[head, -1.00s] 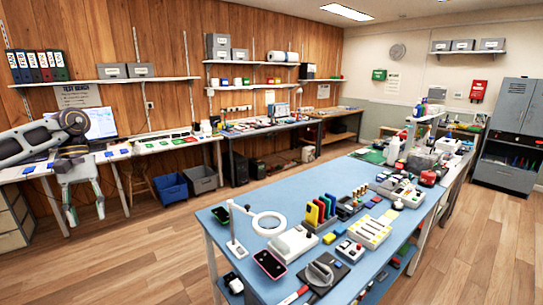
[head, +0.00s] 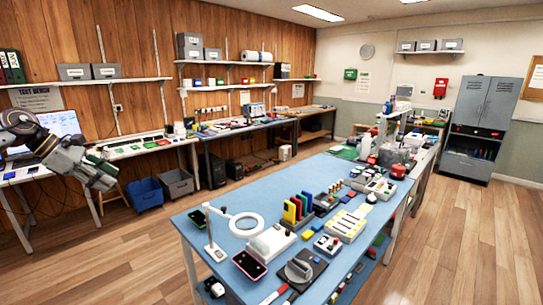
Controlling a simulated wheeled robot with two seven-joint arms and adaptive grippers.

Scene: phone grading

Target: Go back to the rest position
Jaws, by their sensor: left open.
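My left gripper (head: 103,170) is at the left of the head view, in front of the wall bench and above the floor. Its fingers point to the right and a little down, and they show greenish pads. It is open, with nothing seen between the fingers. It is well apart from the blue table. My right gripper is not in view.
A blue bin (head: 146,195) and a grey bin (head: 177,183) stand under the wall bench. The floor at right is clear.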

